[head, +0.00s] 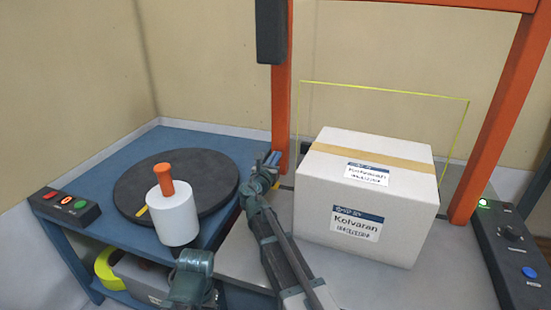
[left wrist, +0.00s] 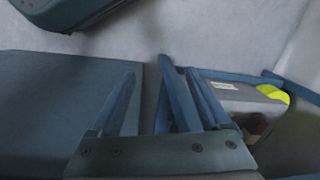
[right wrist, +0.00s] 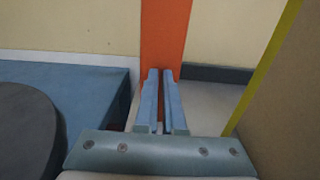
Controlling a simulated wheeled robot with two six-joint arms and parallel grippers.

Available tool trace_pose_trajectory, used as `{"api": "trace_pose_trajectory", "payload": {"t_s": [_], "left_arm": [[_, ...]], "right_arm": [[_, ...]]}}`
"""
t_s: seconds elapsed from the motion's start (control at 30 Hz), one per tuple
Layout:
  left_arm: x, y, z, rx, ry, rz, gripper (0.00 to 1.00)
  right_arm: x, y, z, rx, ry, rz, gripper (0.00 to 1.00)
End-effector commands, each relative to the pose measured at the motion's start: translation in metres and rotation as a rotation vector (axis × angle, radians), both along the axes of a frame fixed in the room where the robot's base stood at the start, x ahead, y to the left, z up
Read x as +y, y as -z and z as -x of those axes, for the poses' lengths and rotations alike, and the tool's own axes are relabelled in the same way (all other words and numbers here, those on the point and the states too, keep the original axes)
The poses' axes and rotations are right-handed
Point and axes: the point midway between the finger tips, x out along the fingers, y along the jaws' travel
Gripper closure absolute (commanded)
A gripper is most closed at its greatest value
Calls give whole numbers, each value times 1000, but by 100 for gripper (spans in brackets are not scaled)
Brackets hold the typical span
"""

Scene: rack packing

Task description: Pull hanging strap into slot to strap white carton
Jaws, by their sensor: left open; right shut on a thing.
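The white carton (head: 330,205) stands upright on the grey packing surface, with tan tape across its top. A thin yellow-green strap (head: 385,91) arches over it from left to right; the right wrist view shows a strip of it (right wrist: 265,66) to the right. My right gripper (head: 272,158) is left of the carton, beside the orange post; its fingers (right wrist: 162,75) are nearly together. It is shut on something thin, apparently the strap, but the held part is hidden. My left gripper (left wrist: 158,72) is open and empty, low at the left. The slot cannot be made out.
An orange frame (head: 505,110) stands around the carton. On the blue table (head: 105,180) at left are a dark turntable (head: 215,180), a white cylinder with an orange handle (head: 173,220) and a button box (head: 65,207). A control panel (head: 515,262) is at right.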

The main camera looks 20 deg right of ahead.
Motion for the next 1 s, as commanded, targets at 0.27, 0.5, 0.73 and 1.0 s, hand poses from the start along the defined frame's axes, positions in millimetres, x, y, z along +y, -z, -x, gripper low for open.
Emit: {"api": "trace_pose_trajectory", "payload": {"t_s": [0.27, 0.5, 0.73, 1.0], "left_arm": [[0, 0, 0, 0, 0, 0, 19], [0, 0, 0, 0, 0, 0, 19], [0, 0, 0, 0, 0, 0, 19], [0, 0, 0, 0, 0, 0, 19]], "right_arm": [[0, 0, 0, 0, 0, 0, 64], [0, 0, 1, 0, 0, 0, 64], [15, 0, 25, 0, -2, 0, 64], [48, 0, 74, 0, -3, 0, 64]]}}
